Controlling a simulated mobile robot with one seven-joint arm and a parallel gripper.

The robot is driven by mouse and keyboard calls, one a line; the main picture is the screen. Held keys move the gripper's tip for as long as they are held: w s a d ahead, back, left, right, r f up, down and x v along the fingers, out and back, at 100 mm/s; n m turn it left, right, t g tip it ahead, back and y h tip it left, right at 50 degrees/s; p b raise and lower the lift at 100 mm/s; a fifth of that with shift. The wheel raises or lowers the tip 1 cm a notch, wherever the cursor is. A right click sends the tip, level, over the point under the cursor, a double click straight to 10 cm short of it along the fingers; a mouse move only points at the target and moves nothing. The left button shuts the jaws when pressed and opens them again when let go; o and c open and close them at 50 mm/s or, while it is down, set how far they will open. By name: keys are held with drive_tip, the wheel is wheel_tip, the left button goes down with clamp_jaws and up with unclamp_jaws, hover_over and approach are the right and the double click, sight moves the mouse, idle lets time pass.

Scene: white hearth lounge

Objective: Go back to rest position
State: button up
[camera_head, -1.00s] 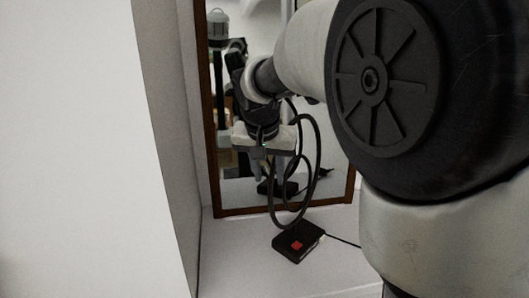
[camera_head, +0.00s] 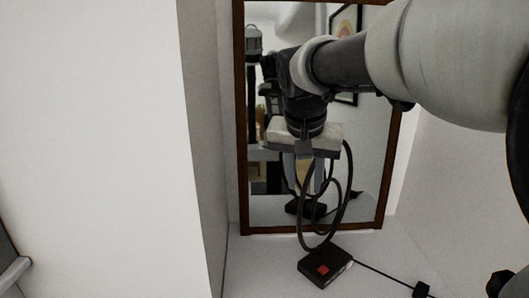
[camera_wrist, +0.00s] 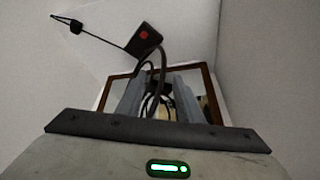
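My gripper (camera_head: 305,174) hangs in front of a mirror, fingers pointing down. It also shows in the wrist view (camera_wrist: 158,98), where its two grey fingers stand apart with no object clearly held between them. A black box with a red square (camera_head: 325,268) lies on the white surface below it. The box also shows at the top of the wrist view (camera_wrist: 143,42). A looped black cable (camera_head: 350,190) rises from near the box to the gripper; I cannot tell whether it touches the fingers.
A brown-framed mirror (camera_head: 240,130) stands right behind my gripper and reflects my arm. A white wall (camera_head: 100,150) fills the left. A thin cord runs from the box to a small black piece (camera_head: 421,290) at right. The white surface around the box is mostly clear.

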drive_tip(key=s+d+n+p, duration=0.1)
drive_tip(key=s+p, duration=0.1)
drive_tip(key=s, duration=0.4)
drive_tip(key=s+d+r+n+t+y+p, duration=0.1)
drive_tip(key=s+p, duration=0.1)
drive_tip(key=s, duration=0.5)
drive_tip(key=s+d+n+p, duration=0.1)
drive_tip(key=s+n+p, duration=0.1)
drive_tip(key=s, duration=0.5)
drive_tip(key=shift+s+r+p, duration=0.25)
drive_tip(key=shift+r+p, duration=0.1)
drive_tip(key=shift+r, duration=0.05)
